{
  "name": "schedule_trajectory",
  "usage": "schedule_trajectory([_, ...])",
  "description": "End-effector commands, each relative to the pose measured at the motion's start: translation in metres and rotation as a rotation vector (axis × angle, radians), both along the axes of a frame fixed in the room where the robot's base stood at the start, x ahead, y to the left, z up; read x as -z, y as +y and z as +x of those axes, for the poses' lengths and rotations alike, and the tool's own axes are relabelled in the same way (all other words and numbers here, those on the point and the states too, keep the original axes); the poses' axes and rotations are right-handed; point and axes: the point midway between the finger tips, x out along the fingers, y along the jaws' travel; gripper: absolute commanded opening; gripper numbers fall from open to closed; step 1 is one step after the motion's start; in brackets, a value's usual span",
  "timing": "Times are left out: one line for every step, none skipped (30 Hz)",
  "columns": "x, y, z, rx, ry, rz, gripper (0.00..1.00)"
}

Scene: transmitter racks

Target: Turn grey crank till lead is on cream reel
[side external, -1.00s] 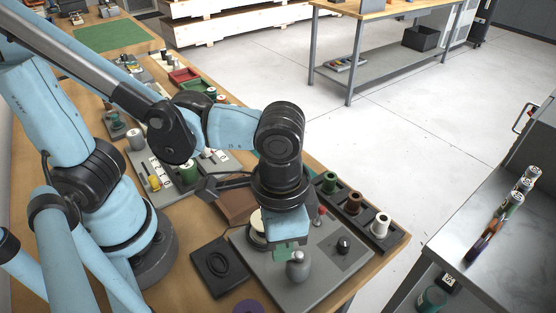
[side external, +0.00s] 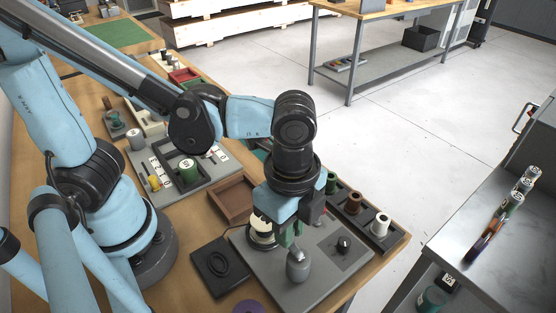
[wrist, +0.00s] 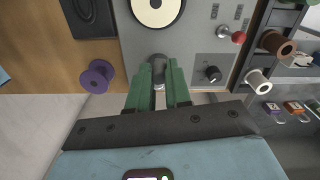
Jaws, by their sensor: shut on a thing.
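The grey crank (side external: 298,268) stands on the grey panel at the near end of the bench; in the wrist view its grey part (wrist: 157,61) shows between the finger ends. My gripper (side external: 290,240) points down at it, its green fingers (wrist: 158,85) shut on the crank. The cream reel (side external: 262,230) sits on the panel beside the fingers, partly hidden by them in the side view. In the wrist view the cream reel (wrist: 155,10) is cut by the top edge, with a dark centre. I cannot make out the lead.
A red-tipped lever (wrist: 238,37) and a black knob (wrist: 212,73) stand on the panel. A rack with brown (side external: 353,203) and white (side external: 380,225) spools lies along the bench edge. A purple spool (wrist: 96,76), a black pad (side external: 222,266) and a brown tray (side external: 232,196) are nearby.

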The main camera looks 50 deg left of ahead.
Motion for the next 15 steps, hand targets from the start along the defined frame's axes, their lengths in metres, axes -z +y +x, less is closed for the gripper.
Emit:
schedule_trajectory([0.0, 0.0, 0.002, 0.042, 0.0, 0.001, 0.0])
schedule_trajectory([0.0, 0.0, 0.003, 0.07, 0.0, 0.001, 0.0])
schedule_trajectory([0.0, 0.0, 0.004, 0.108, 0.0, 0.001, 0.0])
schedule_trajectory([0.0, 0.0, 0.005, 0.136, -0.001, 0.001, 0.0])
schedule_trajectory([0.0, -0.001, 0.006, 0.165, -0.001, 0.001, 0.0])
schedule_trajectory([0.0, -0.001, 0.007, 0.203, -0.001, 0.001, 0.0])
schedule_trajectory([0.0, -0.001, 0.008, 0.232, -0.001, 0.001, 0.0])
schedule_trajectory([0.0, -0.002, 0.008, 0.26, -0.001, 0.001, 0.0])
schedule_trajectory([0.0, -0.002, 0.009, 0.299, -0.001, 0.001, 0.0])
schedule_trajectory([0.0, -0.002, 0.01, 0.327, -0.001, 0.001, 0.0])
schedule_trajectory([0.0, -0.003, 0.011, 0.356, -0.001, 0.001, 0.0])
schedule_trajectory([0.0, -0.003, 0.012, 0.394, -0.001, 0.001, 0.0])
schedule_trajectory([0.0, -0.004, 0.013, 0.423, -0.001, 0.0, 0.0])
schedule_trajectory([0.0, -0.004, 0.013, 0.451, -0.001, 0.0, 0.0])
schedule_trajectory([0.0, -0.005, 0.015, 0.489, -0.001, 0.0, 0.0])
